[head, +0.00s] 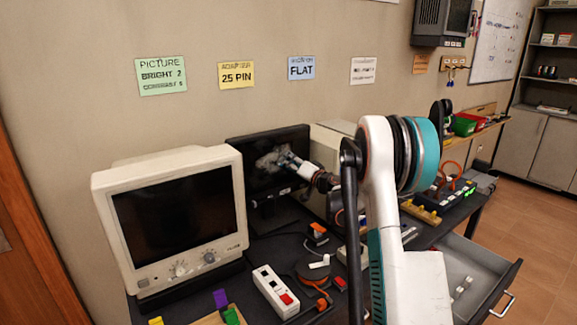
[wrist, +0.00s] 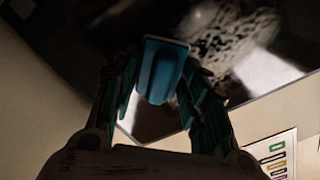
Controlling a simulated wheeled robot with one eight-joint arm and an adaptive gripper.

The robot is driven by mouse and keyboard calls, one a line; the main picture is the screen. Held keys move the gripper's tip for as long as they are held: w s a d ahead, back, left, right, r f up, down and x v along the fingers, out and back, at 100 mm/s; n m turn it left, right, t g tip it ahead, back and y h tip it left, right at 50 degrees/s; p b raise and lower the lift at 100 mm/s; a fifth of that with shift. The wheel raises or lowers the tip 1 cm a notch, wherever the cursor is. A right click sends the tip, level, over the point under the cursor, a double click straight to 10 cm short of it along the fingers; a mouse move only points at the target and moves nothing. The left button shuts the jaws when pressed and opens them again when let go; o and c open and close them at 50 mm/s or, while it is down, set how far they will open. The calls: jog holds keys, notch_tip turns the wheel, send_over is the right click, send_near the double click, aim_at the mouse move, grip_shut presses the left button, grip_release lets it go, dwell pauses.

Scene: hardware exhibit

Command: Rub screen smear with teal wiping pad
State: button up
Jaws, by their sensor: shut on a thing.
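The flat black monitor (head: 258,180) stands upright on the dark bench, with a pale grey smear (head: 271,160) on its screen. In the wrist view the mottled smear (wrist: 232,45) lies on the dark screen, right of the pad. My gripper (head: 288,161) reaches in from the right to the screen, beside the smear. In the wrist view my gripper (wrist: 160,80) is shut on the teal wiping pad (wrist: 160,70), which sits between its fingers. The pad is not clear in the head view. I cannot tell whether it touches the screen.
A bulky beige CRT monitor (head: 170,215) stands close on the left. A white power strip (head: 275,290), cables and small parts lie on the bench in front. A beige case (head: 330,145) stands behind my arm. An open drawer (head: 475,270) juts out at the right.

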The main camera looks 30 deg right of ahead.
aim_at(292, 150)
jog(key=shift+d, duration=1.25)
jog(key=shift+w+r+p, duration=0.1)
jog(key=shift+r+p, duration=0.4)
jog(key=shift+r, duration=0.55)
jog(key=shift+s+a+f+b, duration=0.15)
jog(key=shift+a+b, duration=0.1)
jog(key=shift+a, duration=1.75)
jog(key=shift+s+a+r+b, duration=0.1)
jog(key=shift+a+b, duration=0.1)
jog(key=shift+a, duration=1.75)
jog(key=shift+s+a+f+b, duration=0.1)
jog(key=shift+a+b, duration=0.25)
jog(key=shift+a, duration=3.4)
jog(key=shift+r+p, duration=0.6)
jog(key=shift+r, duration=0.45)
jog(key=shift+d+f, duration=0.1)
jog(key=shift+d, duration=3.55)
jog(key=shift+w+d+b, duration=0.15)
jog(key=shift+d, duration=1.85)
jog(key=shift+w+d+b, duration=0.15)
jog(key=shift+d, duration=1.85)
jog(key=shift+s, duration=0.1)
